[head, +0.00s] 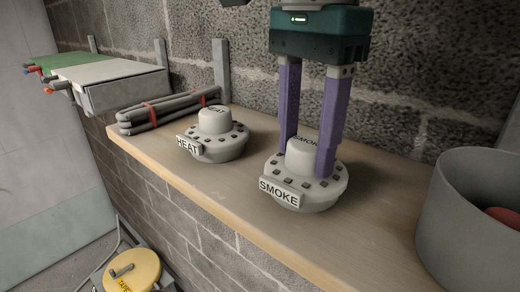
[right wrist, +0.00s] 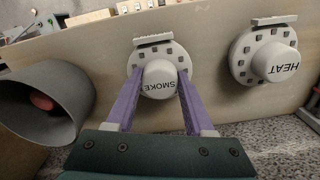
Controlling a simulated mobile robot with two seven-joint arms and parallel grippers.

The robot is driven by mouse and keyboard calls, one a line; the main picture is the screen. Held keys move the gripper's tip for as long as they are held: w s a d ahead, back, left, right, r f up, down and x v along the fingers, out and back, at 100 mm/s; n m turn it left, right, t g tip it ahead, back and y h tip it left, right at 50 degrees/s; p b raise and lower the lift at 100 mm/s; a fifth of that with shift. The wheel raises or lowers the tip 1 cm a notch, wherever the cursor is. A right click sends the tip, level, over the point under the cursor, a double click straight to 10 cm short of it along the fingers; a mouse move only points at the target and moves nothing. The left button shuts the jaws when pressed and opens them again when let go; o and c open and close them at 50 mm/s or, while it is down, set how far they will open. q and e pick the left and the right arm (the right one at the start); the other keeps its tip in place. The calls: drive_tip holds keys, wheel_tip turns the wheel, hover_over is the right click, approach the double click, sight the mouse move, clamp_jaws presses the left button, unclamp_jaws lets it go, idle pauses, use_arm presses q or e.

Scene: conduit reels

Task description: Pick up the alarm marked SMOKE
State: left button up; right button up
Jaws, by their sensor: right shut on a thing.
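The SMOKE alarm (head: 311,185) is a round white unit with a raised cap and a name tag at its front. It stands on the wooden shelf (head: 225,190). My right gripper (head: 307,160) comes down from above, with its purple fingers shut on the cap, one on each side. The right wrist view also shows the alarm (right wrist: 158,62) between the fingers (right wrist: 158,90). The similar HEAT alarm (head: 217,137) stands to its left on the shelf and appears at the right in the wrist view (right wrist: 268,58). My left gripper is not in view.
A grey round bin (head: 465,215) with a red thing inside stands at the shelf's right. A bundle of grey conduit (head: 165,110) with red ties lies at the left end. The block wall (head: 400,90) is close behind. A yellow reel (head: 133,270) is below.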

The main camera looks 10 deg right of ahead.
clamp_jaws()
